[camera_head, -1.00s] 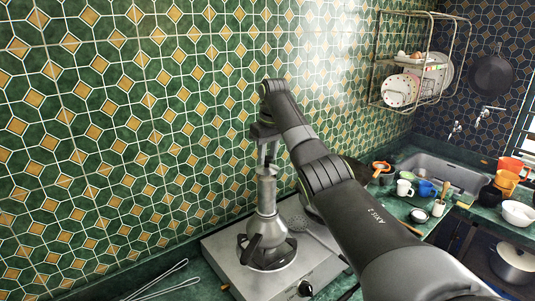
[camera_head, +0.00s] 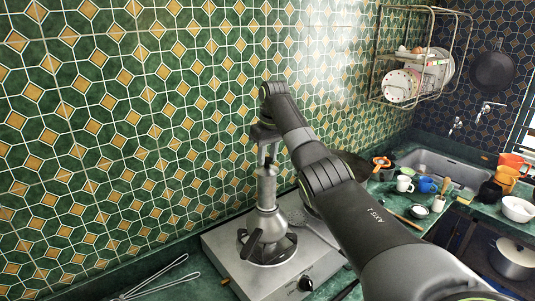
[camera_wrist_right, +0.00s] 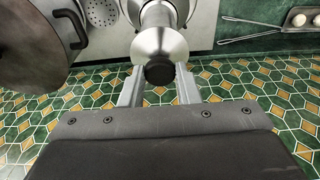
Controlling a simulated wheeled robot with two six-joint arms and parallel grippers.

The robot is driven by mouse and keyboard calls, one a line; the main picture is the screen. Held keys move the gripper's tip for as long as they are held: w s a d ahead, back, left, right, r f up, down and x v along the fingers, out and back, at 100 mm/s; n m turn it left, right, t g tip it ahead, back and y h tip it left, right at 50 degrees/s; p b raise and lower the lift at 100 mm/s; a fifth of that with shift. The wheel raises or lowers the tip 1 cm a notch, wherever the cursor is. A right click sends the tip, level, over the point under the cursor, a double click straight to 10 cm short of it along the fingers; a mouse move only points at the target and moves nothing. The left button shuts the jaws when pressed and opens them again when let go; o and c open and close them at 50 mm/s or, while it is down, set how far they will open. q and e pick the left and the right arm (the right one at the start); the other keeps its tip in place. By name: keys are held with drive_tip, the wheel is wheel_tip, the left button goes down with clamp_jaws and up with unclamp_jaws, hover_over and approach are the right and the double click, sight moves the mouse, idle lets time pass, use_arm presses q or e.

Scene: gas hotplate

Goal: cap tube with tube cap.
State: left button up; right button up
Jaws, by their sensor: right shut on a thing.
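My right gripper (camera_head: 266,152) is above the hotplate, pointing down. In the right wrist view, its fingers (camera_wrist_right: 159,88) are shut on the dark round knob (camera_wrist_right: 159,74) of a metal piece that I take for the tube cap. The cap's shiny cone (camera_wrist_right: 159,45) shows beyond the knob. In the head view, a metal column (camera_head: 266,188) runs from the fingertips down to a rounded silver body (camera_head: 270,224) on the burner, likely the tube. It looks roughly upright. I cannot tell where cap and tube meet, or whether they touch. My left gripper is out of view.
The steel hotplate (camera_head: 230,262) lies beneath, against the tiled wall. A dark pot (camera_wrist_right: 38,48) and a perforated spoon (camera_wrist_right: 101,13) show in the wrist view. Tongs (camera_head: 160,284) lie left of the hotplate. Cups and a sink (camera_head: 440,168) are at the right.

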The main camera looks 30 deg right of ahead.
drive_tip(key=o, duration=1)
drive_tip(key=shift+o, duration=0.2)
drive_tip(key=shift+r+b, duration=0.35)
drive_tip(key=shift+r, duration=0.2)
wheel_tip(320, 180, up, 10)
drive_tip(key=s+b, duration=0.2)
drive_tip(key=b, duration=0.2)
wheel_tip(320, 180, up, 6)
drive_tip(key=p, duration=0.2)
hover_over(271, 170)
drive_tip(key=s, duration=0.1)
drive_tip(key=shift+w+d, duration=0.1)
